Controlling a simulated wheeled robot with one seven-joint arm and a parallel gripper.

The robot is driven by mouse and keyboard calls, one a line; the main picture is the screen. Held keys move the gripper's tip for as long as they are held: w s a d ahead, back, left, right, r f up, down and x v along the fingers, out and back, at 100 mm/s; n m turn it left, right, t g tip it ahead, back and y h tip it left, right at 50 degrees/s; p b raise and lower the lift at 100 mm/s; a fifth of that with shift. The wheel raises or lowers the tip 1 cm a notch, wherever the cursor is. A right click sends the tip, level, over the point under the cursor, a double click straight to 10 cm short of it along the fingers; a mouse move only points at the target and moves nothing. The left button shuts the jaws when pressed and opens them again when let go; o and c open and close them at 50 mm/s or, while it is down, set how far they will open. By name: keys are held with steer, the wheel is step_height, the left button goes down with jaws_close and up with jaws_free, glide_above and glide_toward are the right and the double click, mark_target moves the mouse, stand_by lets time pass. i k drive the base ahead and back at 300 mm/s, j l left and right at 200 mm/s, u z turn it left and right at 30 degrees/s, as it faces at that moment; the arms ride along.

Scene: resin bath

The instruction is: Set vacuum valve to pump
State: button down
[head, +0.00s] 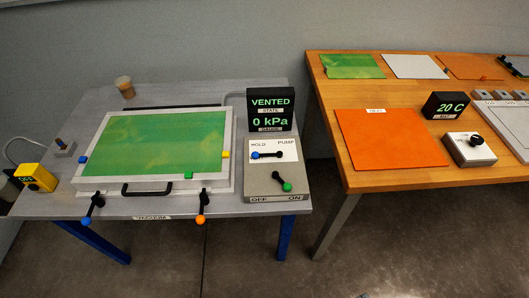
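The vacuum valve (267,155) is a black lever with a blue knob on a white plate, on the right part of the grey table. The plate reads HOLD at left and PUMP at right. The lever lies about level, with its blue knob on the HOLD side. Just below it, a second black lever with a green knob (287,187) points down and right, above OFF and ON labels. A black display (270,109) behind the valve reads VENTED and 0 kPa. My gripper is not in view.
Left of the valve is a framed box with a green top (155,145) and a black front handle. Blue-knobbed (88,220) and orange-knobbed (200,219) levers stick out at its front. A gap separates the grey table from the wooden table (400,175) at right.

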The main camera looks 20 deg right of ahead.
mark_target(256, 154)
steer(key=i+j, duration=0.15)
steer(key=j, duration=0.15)
steer(key=i+j, duration=0.15)
steer(key=j, duration=0.2)
steer(key=i+j, duration=0.15)
steer(key=j, duration=0.15)
steer(key=i+j, duration=0.2)
steer(key=j+z, duration=0.05)
steer(key=j, duration=0.05)
